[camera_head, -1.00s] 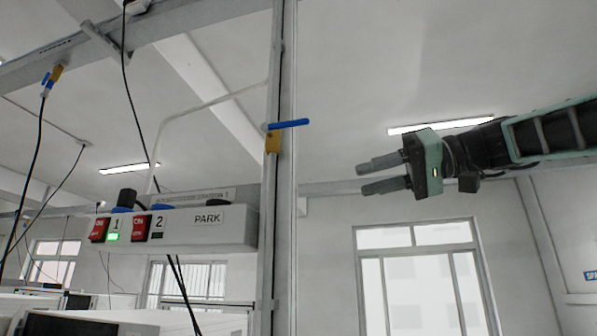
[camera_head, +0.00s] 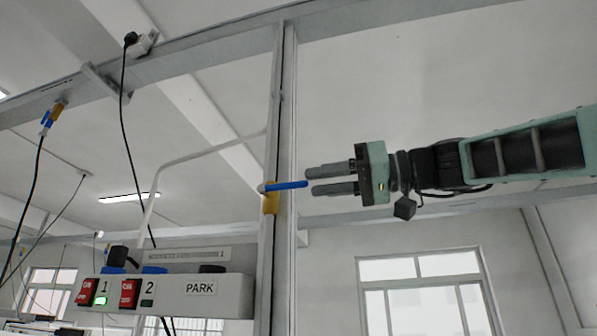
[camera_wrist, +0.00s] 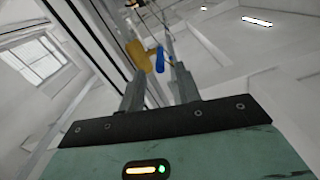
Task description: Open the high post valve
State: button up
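The high post valve (camera_head: 270,203) is a yellow body on the upright grey post. Its blue lever handle (camera_head: 285,185) sticks out to the right, nearly level. My gripper (camera_head: 309,181) is to the right of the valve, with its fingers pointing left and its tips at the free end of the handle. The fingers are apart. In the wrist view the blue handle (camera_wrist: 160,61) shows between the fingers (camera_wrist: 157,75), with the yellow valve body (camera_wrist: 139,55) just left of it. I cannot tell whether the fingers touch the handle.
The grey post (camera_head: 289,120) rises behind the valve to an overhead beam (camera_head: 200,59). A grey switch box (camera_head: 215,296) marked PARK is at lower left. Another blue and yellow valve (camera_head: 51,117) hangs farther left with a black hose.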

aim_at(299, 187)
jog(key=shift+p+x, duration=0.95)
jog(key=shift+x, duration=1.4)
grip_shut()
jog(key=shift+s+f+b, duration=0.1)
jog(key=shift+f+b, duration=0.1)
jog(key=shift+b, duration=0.3)
